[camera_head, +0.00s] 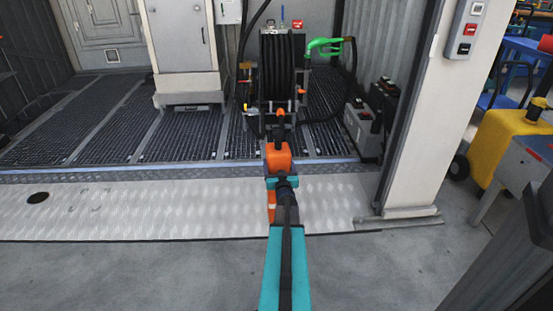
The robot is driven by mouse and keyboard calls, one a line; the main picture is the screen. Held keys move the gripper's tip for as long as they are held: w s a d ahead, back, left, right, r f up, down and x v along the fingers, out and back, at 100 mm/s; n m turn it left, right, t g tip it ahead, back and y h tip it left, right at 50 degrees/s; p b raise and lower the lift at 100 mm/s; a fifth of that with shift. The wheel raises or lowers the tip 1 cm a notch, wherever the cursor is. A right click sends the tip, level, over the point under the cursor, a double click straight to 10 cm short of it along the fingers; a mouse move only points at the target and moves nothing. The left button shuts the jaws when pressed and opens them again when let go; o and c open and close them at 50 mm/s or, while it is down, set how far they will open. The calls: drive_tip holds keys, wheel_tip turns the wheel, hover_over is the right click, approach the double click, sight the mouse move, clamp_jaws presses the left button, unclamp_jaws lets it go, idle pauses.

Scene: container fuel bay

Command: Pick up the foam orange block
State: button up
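My teal arm reaches forward from the bottom middle of the head view. An orange, block-like shape (278,158) lies in line with it; I cannot tell whether this is the foam block or a part of my arm. My gripper (280,118) appears as a small dark shape beyond it, in front of the hose reel. Its fingers are too small and too mixed with the dark background to show whether they are open. No separate orange block can be made out for certain, and my arm hides part of the floor.
A black hose reel (282,68) with a green nozzle (325,45) stands ahead. A white cabinet (182,40) is to its left. A yellow cart (500,140) is further right. Metal plate flooring (130,205) is clear at left.

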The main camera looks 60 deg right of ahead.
drive_tip(key=shift+r+p+v, duration=0.2)
drive_tip(key=shift+p+v, duration=0.1)
drive_tip(key=shift+v, duration=1.1)
drive_tip(key=shift+r+p+v, duration=0.15)
drive_tip(key=shift+p+v, duration=0.15)
drive_tip(key=shift+v, duration=1.1)
drive_tip(key=shift+w, duration=0.15)
drive_tip(key=shift+a, duration=0.1)
